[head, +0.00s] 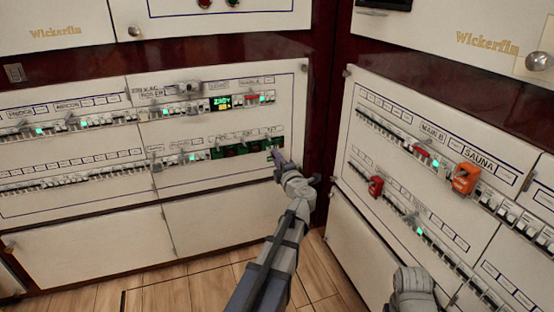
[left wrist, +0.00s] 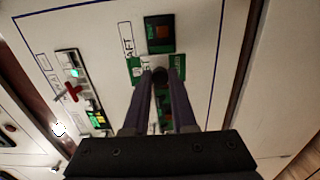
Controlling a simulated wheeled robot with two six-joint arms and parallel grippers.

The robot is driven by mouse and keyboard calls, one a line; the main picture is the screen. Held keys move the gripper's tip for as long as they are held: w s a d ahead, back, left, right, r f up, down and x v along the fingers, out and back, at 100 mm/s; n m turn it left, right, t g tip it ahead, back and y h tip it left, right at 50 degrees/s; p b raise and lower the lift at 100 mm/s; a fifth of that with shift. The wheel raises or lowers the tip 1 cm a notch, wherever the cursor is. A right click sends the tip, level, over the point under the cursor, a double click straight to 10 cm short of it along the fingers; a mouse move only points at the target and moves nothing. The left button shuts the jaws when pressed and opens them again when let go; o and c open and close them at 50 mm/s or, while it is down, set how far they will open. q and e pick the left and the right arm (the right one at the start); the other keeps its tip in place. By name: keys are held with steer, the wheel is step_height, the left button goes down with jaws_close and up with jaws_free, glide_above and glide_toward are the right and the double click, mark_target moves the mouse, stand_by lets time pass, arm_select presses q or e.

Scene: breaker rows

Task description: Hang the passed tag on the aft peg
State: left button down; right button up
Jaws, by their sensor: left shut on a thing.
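My left gripper (head: 277,158) reaches to the right end of the lower breaker row on the left wall panel (head: 215,172). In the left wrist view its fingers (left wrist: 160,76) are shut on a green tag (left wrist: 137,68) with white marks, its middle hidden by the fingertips. The tag is close to the panel face, just below a dark green unit (left wrist: 160,33) and beside a label reading AFT (left wrist: 127,40). A dark round spot shows between the fingertips; I cannot tell whether it is the aft peg or whether the tag is on it.
A lit green display (head: 221,103) and a red piece (head: 252,98) are on the upper row. The right panel (head: 400,165) carries an orange SAUNA lockout (head: 465,178) and red pieces (head: 422,151). A dark red corner post (head: 322,120) stands right of my left gripper.

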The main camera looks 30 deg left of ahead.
arm_select(q)
steer(key=shift+x, duration=1.25)
steer(key=c, duration=0.7)
jaws_free()
steer(key=shift+o, duration=0.2)
steer(key=v, duration=0.7)
steer(key=shift+s+d, duration=0.25)
steer(key=shift+d, duration=0.05)
stand_by(4.3)
